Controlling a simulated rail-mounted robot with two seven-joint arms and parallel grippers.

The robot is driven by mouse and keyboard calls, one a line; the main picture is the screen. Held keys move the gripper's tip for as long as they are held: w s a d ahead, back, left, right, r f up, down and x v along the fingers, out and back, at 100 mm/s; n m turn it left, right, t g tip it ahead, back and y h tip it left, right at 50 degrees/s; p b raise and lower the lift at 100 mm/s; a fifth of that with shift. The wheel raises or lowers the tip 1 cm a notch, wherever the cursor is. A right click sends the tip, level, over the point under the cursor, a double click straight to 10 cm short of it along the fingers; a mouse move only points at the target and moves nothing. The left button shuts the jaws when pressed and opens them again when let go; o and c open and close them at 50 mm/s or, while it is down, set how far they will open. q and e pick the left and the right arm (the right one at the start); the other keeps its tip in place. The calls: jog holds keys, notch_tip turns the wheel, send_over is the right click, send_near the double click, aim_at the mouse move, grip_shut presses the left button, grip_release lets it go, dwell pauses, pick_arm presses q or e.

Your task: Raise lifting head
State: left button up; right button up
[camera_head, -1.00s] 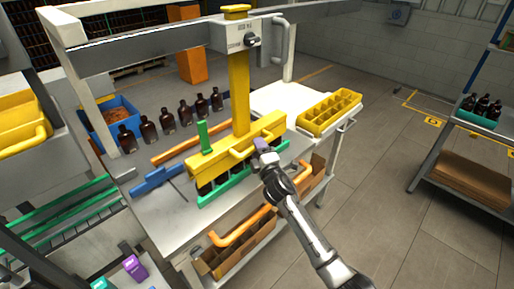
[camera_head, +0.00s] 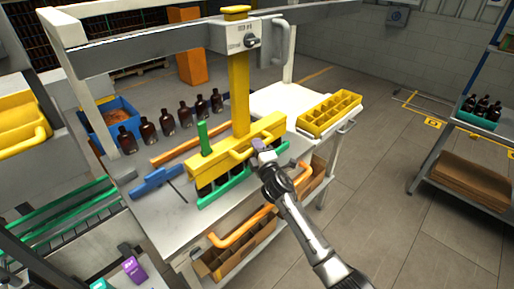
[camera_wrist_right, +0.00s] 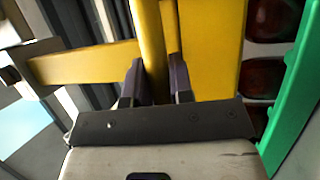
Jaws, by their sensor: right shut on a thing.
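The yellow lifting head (camera_head: 232,150) is a long bar below a yellow upright column (camera_head: 239,95) on the white frame. It sits low, right over a green tray (camera_head: 226,190) of dark bottles. A yellow handle (camera_head: 250,146) sticks out from its front. My right gripper (camera_head: 259,146) is at this handle. In the right wrist view the two dark fingers (camera_wrist_right: 157,82) are shut on the yellow handle bar (camera_wrist_right: 148,40). Red-brown bottle tops (camera_wrist_right: 262,75) and the green tray edge (camera_wrist_right: 292,100) show beside it. My left gripper is not in view.
Several amber bottles (camera_head: 168,124) stand in a row behind the lifting head. A yellow divided crate (camera_head: 330,112) stands on the white surface at right. A blue bin (camera_head: 110,120) is at left. An orange handle (camera_head: 240,228) and cardboard boxes (camera_head: 245,250) are below the table.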

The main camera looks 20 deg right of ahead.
grip_shut()
jog(key=shift+r, duration=0.3)
jog(key=p, duration=1.7)
send_near(247, 89)
jog(key=w+r, duration=0.4)
jog(key=shift+d+r, duration=0.2)
jog(key=shift+d, duration=0.15)
jog(key=shift+r, duration=0.1)
jog(key=shift+o, duration=2)
grip_release()
jog(key=o, duration=0.4)
jog(key=shift+s, duration=0.1)
